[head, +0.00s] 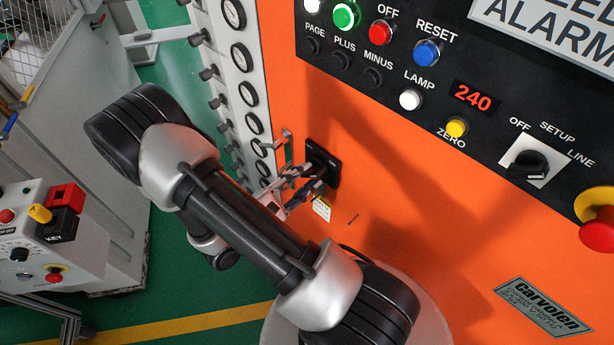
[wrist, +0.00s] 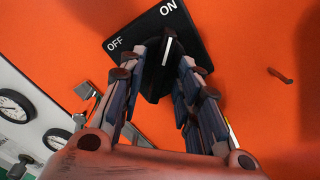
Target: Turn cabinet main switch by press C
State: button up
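The cabinet main switch is a black square plate (wrist: 137,32) on the orange panel, with white OFF and ON lettering. Its black knob (wrist: 155,84) carries a white line that points towards the ON side in the wrist view. My gripper (wrist: 162,66) is at the switch, with one finger on each side of the knob. The fingers stand apart; whether either fingertip touches the knob is not clear. In the head view my gripper (head: 306,178) reaches the switch plate (head: 324,163) from the left, and its fingers hide part of it.
A strip of round gauges (head: 243,58) runs along the panel's left edge, close to my gripper. A button panel with a red 240 display (head: 473,97) is above right. A small control box (head: 50,235) stands at the left. The orange panel below right is mostly clear.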

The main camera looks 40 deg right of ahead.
jog(key=shift+d, duration=0.65)
jog(key=shift+c, duration=0.5)
grip_shut()
